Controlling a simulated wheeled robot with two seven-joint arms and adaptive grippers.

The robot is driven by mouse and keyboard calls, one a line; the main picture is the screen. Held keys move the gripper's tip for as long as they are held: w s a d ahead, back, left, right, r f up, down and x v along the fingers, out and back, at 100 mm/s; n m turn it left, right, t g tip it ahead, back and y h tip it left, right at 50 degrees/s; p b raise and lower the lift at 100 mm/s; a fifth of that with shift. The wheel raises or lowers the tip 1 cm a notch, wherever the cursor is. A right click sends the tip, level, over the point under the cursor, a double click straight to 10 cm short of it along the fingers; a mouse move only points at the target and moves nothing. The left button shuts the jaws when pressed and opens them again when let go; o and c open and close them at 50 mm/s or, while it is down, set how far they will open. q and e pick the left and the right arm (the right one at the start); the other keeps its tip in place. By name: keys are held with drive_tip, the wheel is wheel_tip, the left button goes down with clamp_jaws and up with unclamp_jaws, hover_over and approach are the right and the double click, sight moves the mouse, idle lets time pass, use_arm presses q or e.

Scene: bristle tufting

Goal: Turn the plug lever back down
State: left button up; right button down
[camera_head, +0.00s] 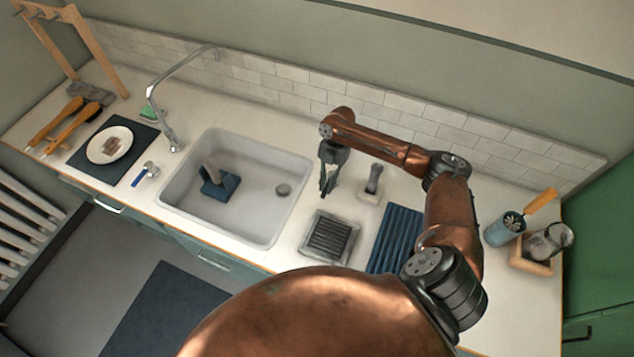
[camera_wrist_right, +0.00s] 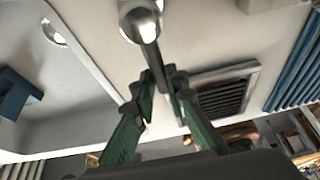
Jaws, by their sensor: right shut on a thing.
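My right gripper (camera_head: 328,181) reaches down to the counter just right of the sink. In the right wrist view its two green-padded fingers (camera_wrist_right: 160,92) are closed around the end of a thin grey metal lever (camera_wrist_right: 150,58). The lever runs up the picture to a round, shiny metal base (camera_wrist_right: 140,20) on the counter. In the head view the gripper hides the lever. The white sink (camera_head: 240,215) has a round drain (camera_head: 283,189) toward its right side; I cannot tell whether a plug closes it. My left gripper is not in view.
A framed dark grate (camera_head: 330,238) and a ribbed blue mat (camera_head: 397,238) lie near the right arm. A brush in a holder (camera_head: 373,180) stands close to the gripper's right. A blue block (camera_head: 219,184) sits in the sink. The tap (camera_head: 174,138) is at the sink's back left.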

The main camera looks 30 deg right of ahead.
drive_tip(key=shift+d+r, duration=0.1)
drive_tip(key=shift+d, duration=0.05)
idle(0.3)
drive_tip(key=c, duration=1.9)
unclamp_jaws()
drive_tip(key=shift+c, duration=0.2)
drive_tip(key=v, duration=1.2)
